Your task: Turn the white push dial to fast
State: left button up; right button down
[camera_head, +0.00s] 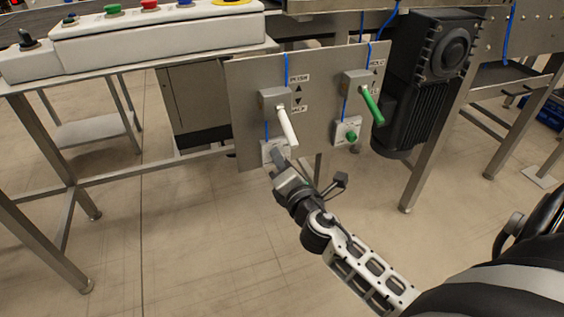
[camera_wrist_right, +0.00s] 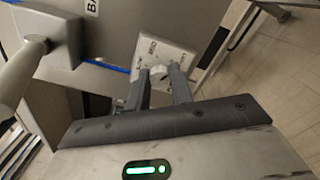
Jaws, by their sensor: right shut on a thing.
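The white push dial (camera_wrist_right: 158,71) sits on a small pale plate (camera_wrist_right: 170,52) with printed markings, too small and turned to read surely. In the head view this plate (camera_head: 268,151) is low on the left of the grey panel, partly covered by my gripper. My right gripper (camera_head: 279,163) reaches up to it from below. In the right wrist view its two fingers (camera_wrist_right: 159,82) are on either side of the dial and shut on it. Which marking the dial points to, I cannot tell. My left gripper is not in view.
A white lever (camera_head: 288,128) sticks out just above the dial. A green lever (camera_head: 372,106) and a green dial (camera_head: 351,136) are to the right on the same grey panel (camera_head: 245,90). A black motor (camera_head: 425,85) stands beyond them. The floor below is clear.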

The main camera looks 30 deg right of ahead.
jog(key=c, duration=1.2)
grip_release()
jog(key=shift+c, duration=0.2)
pick_arm(q)
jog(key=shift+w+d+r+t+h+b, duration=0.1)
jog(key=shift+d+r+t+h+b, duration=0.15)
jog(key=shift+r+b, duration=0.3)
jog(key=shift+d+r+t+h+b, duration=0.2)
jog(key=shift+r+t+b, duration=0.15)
jog(key=shift+b, duration=0.45)
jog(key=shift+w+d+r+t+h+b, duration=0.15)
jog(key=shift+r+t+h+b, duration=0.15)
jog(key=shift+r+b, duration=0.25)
pick_arm(e)
jog(key=v, duration=1.6)
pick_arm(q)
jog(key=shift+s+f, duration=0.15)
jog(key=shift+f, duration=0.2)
pick_arm(e)
jog(key=shift+d, duration=0.1)
